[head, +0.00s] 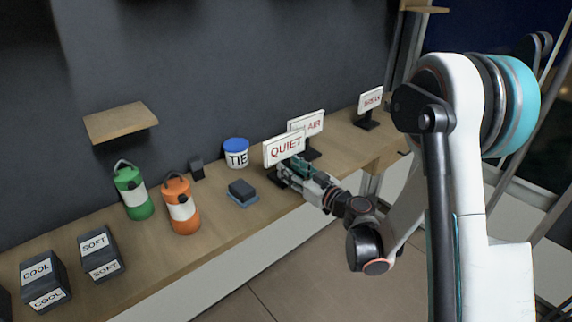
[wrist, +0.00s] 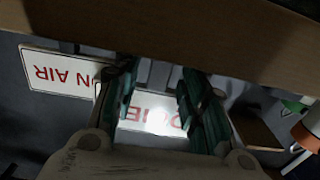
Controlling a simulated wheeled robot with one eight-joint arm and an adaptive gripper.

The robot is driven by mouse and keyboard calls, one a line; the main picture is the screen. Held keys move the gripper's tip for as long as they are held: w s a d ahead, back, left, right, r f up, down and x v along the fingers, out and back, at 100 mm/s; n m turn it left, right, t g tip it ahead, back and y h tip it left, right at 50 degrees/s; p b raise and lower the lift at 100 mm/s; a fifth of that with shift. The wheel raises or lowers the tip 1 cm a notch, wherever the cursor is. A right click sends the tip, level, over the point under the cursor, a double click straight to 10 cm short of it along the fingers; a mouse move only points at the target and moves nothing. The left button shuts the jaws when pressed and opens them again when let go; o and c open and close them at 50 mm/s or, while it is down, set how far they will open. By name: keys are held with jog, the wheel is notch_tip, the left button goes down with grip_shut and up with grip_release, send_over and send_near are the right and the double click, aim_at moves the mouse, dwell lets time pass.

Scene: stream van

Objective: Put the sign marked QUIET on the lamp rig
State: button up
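The QUIET sign (head: 284,147) is a white board with red letters, upright near the bench's front edge. It also shows upside down in the wrist view (wrist: 150,112), beyond and between my fingers. My gripper (head: 291,172) is at bench height just below the sign's board, around or in front of its stand. In the wrist view my gripper (wrist: 158,75) has its two fingers apart, with a clear gap between them. Its fingers hide the sign's lower part in the head view, and contact with the stand cannot be told. I cannot tell which thing is the lamp rig.
The ON AIR sign (head: 309,124) stands close behind the QUIET sign. A BREAK sign (head: 371,100) is farther right. Left on the bench (head: 228,221) are a TIE tub (head: 236,156), a dark block (head: 242,189), orange (head: 181,206) and green lanterns (head: 132,192), and COOL and SOFT boxes.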

jog(key=s+d+r+m+g+h+b, duration=0.1)
jog(key=s+d+m+g+h, duration=0.1)
jog(key=s, duration=0.9)
jog(key=s+d+r+m+g+h+b, duration=0.1)
jog(key=s+d+h, duration=0.4)
jog(key=s, duration=0.6)
jog(key=s+d+r+m+g+h+b, duration=0.1)
jog(key=s+d+m+g+h, duration=0.2)
jog(key=s, duration=0.9)
jog(key=d+m+g, duration=0.1)
jog(key=d, duration=0.2)
jog(key=shift+r+g+h+b, duration=0.2)
jog(key=shift+g+h+b, duration=0.1)
jog(key=shift+b, duration=0.05)
